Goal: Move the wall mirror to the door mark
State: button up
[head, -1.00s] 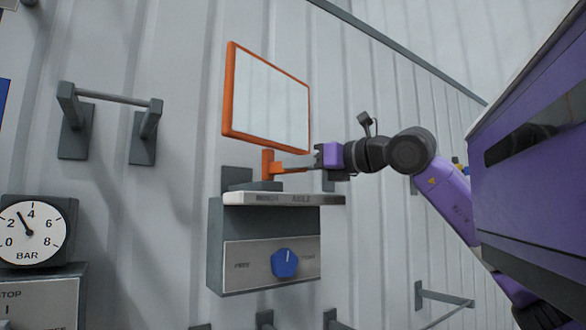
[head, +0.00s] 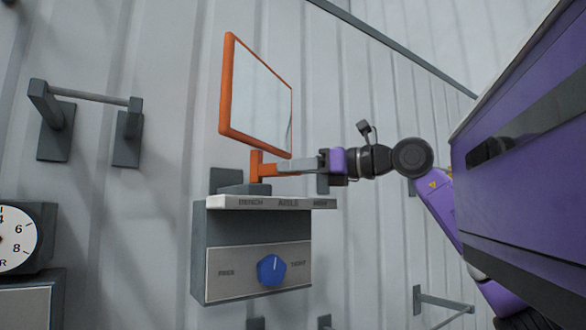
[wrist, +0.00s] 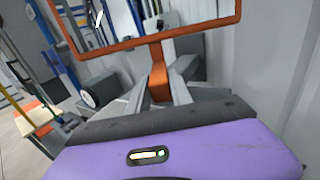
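The wall mirror (head: 258,100) has an orange frame and hangs above a grey wall unit on an orange stem (head: 256,168). My gripper (head: 285,168) reaches in from the right at the stem. In the wrist view the fingers (wrist: 158,88) lie on both sides of the orange stem and appear shut on it, below the mirror frame (wrist: 150,38).
A blue knob (head: 271,269) sits on the panel below, between FREE and TIGHT, its white line pointing nearly up. A wall bracket with a bar (head: 86,96) and a pressure gauge (head: 15,238) are at left. Another bracket (head: 445,297) is at lower right.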

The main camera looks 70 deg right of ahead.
jog(key=o, duration=0.3)
jog(key=shift+s, duration=0.1)
jog(key=s, duration=0.2)
jog(key=s+b, duration=0.1)
jog(key=s, duration=0.2)
jog(key=s+b, duration=0.1)
jog(key=s, duration=0.1)
jog(key=shift+s+a, duration=0.3)
jog(key=shift+a, duration=0.05)
